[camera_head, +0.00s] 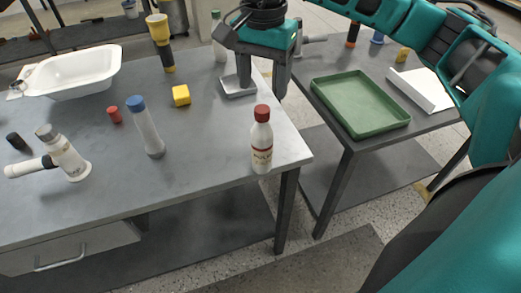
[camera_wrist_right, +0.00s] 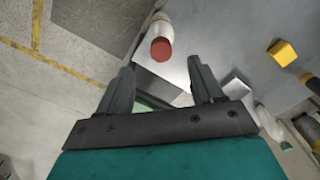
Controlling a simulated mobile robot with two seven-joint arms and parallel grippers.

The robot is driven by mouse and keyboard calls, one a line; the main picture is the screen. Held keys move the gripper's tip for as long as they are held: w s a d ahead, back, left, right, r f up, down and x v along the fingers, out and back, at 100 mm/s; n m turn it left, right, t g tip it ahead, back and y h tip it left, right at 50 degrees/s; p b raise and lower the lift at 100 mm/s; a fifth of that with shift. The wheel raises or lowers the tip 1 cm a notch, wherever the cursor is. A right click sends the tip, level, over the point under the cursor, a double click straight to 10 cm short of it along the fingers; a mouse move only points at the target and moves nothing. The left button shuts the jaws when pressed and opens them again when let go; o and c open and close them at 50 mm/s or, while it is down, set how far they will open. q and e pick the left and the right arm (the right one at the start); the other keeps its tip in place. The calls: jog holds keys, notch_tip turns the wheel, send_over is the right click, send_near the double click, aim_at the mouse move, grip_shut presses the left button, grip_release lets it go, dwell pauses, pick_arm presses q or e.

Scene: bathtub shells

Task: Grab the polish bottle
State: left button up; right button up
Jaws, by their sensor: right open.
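The polish bottle (camera_head: 261,146) is white with a red cap and a printed label. It stands upright near the right end of the grey table. In the right wrist view the bottle (camera_wrist_right: 160,27) shows cap-first, just beyond the fingertips. My right gripper (camera_head: 262,86) is open and empty, above and behind the bottle in the head view. Its two dark fingers (camera_wrist_right: 160,64) are spread apart in the wrist view and do not touch the bottle. My left gripper is not in view.
A small grey tray (camera_head: 238,88) lies below my right gripper. A yellow block (camera_head: 181,95), a blue-capped bottle (camera_head: 148,130) and a white basin (camera_head: 78,72) share the grey table (camera_head: 205,150). A green tray (camera_head: 360,103) sits on the right table. The tabletop around the bottle is clear.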

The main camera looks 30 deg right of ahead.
aim_at(262, 109)
notch_tip(262, 109, down, 9)
jog(key=shift+a+r+p, duration=0.1)
jog(key=shift+p, duration=0.2)
jog(key=shift+c, duration=0.3)
grip_shut()
dwell(0.4)
